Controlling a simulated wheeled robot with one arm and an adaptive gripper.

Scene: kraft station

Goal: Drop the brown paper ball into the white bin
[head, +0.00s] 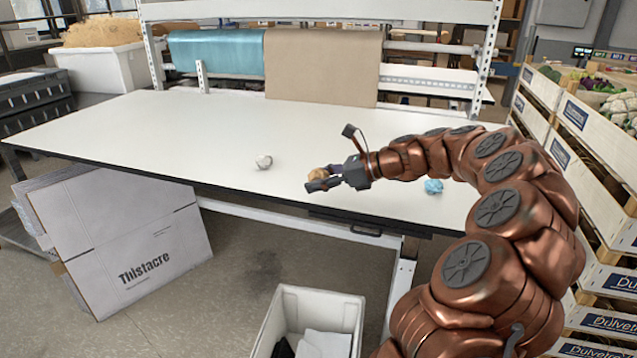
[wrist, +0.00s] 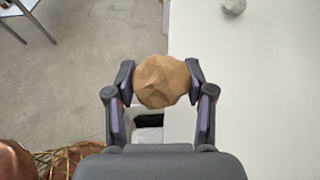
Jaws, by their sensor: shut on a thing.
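My gripper (head: 322,180) is shut on the brown paper ball (head: 316,174), near the front edge of the white table. In the wrist view the brown ball (wrist: 162,82) sits between the two fingers of my gripper (wrist: 161,84). The white bin (head: 358,312) stands on the floor in front of the table, below and nearer than my gripper. White and dark pieces lie in it. In the wrist view part of the bin (wrist: 147,135) shows below the ball; the ball and my gripper hide the rest.
A white paper ball (head: 264,162) and a blue paper ball (head: 433,186) lie on the white table (head: 200,120). A large carton (head: 125,240) leans at the left under the table. Crates of vegetables (head: 575,115) stand at the right. Rolls of teal and brown paper hang behind the table.

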